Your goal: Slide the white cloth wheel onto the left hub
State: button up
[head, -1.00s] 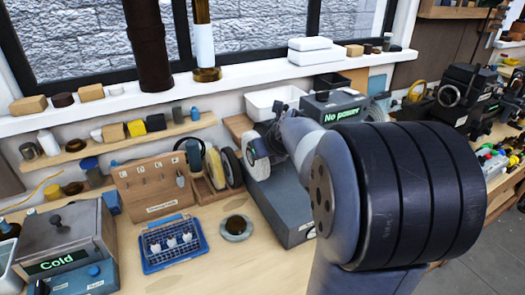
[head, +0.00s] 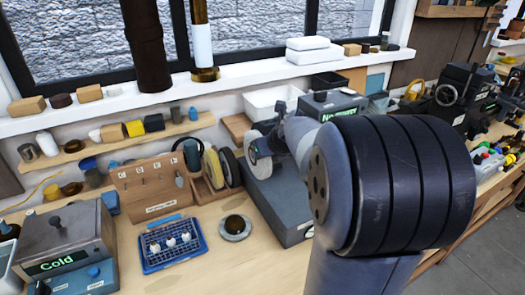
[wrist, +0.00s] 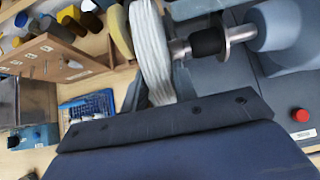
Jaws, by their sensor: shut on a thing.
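The white cloth wheel (wrist: 150,48) stands on edge in the wrist view, rising beyond the dark jaw of my gripper (wrist: 160,112), which is shut on it. The wheel also shows in the head view (head: 259,157), at the left end of the grey machine (head: 280,205). The left hub (wrist: 205,43), a metal shaft with a black sleeve and flange, lies right beside the wheel's right face. I cannot tell whether the shaft tip has entered the wheel's bore. In the head view my arm hides the hub and most of the gripper.
A wooden rack with a yellow wheel (head: 213,168) and a dark wheel stands just left of the held wheel. A blue tray (head: 165,265), a small round dish (head: 235,236) and a tool board (head: 140,180) are further left. A red button (wrist: 300,115) is on the machine.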

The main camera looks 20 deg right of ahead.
jog(key=shift+d, duration=0.15)
jog(key=shift+d, duration=0.5)
jog(key=shift+d, duration=0.15)
dwell(0.4)
jog(key=shift+d, duration=0.45)
jog(key=shift+d, duration=0.2)
jog(key=shift+d+p, duration=0.3)
jog(key=shift+d, duration=0.1)
jog(key=shift+d, duration=0.1)
jog(key=shift+w+d, duration=0.1)
jog(key=shift+d, duration=0.4)
jog(key=shift+d, duration=0.15)
dwell(0.3)
